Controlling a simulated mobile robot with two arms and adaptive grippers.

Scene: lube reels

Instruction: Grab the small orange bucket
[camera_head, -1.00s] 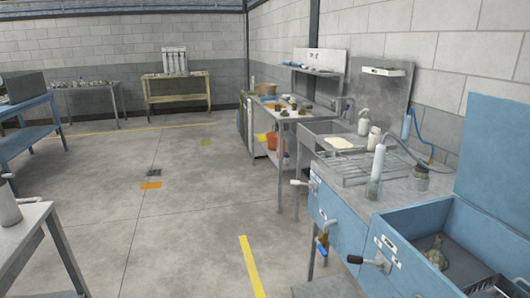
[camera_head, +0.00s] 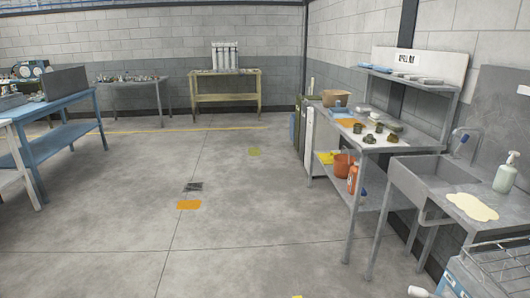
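A small orange bucket (camera_head: 343,165) stands on the lower shelf of the grey metal workbench on the right side of the head view. An orange-red bottle (camera_head: 353,179) with a blue part beside it stands close in front of the bucket, to its right. A yellow item (camera_head: 326,157) lies just to the bucket's left. The bench top is above the bucket.
The grey bench (camera_head: 362,142) carries small dark parts on top. A sink (camera_head: 425,180) with a soap bottle (camera_head: 506,174) stands nearer on the right. A blue table (camera_head: 62,104) is at the left.

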